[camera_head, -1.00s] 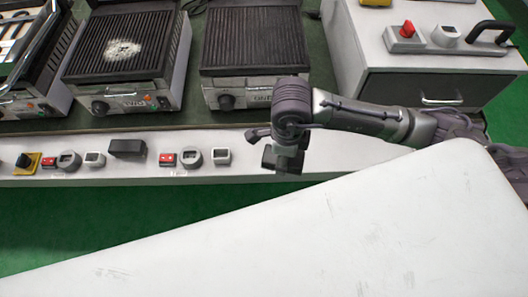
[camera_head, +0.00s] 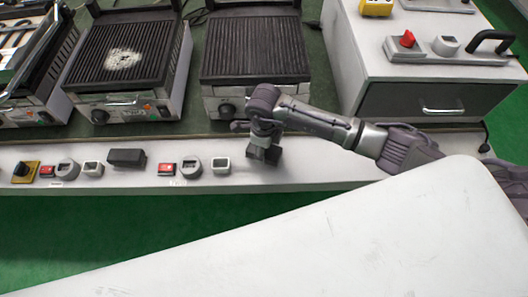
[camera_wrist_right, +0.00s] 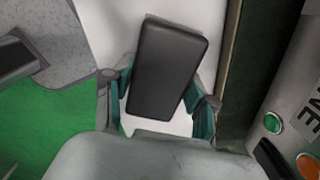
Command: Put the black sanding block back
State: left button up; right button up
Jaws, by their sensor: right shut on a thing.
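My right gripper (camera_head: 264,155) is over the white ledge (camera_head: 310,172), to the right of the row of small parts. In the right wrist view its two teal fingers (camera_wrist_right: 160,98) are shut on a black sanding block (camera_wrist_right: 165,68), one on each side. The block lies over a white surface there; I cannot tell whether it touches it. In the head view the held block is dark and hard to tell from the gripper. A second black block (camera_head: 126,158) lies on the ledge further left. My left gripper is not in view.
Grey and red small parts (camera_head: 190,168) stand along the ledge, with a square one (camera_head: 220,165) nearest my gripper. Grills (camera_head: 252,55) stand behind. A white drawer cabinet (camera_head: 435,70) is at the right. A white panel (camera_head: 330,245) fills the foreground.

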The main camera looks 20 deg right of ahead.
jog(key=shift+f, duration=1.1)
jog(key=shift+f, duration=0.15)
jog(key=o, duration=1.1)
notch_tip(320, 180, up, 12)
jog(key=shift+r, duration=0.2)
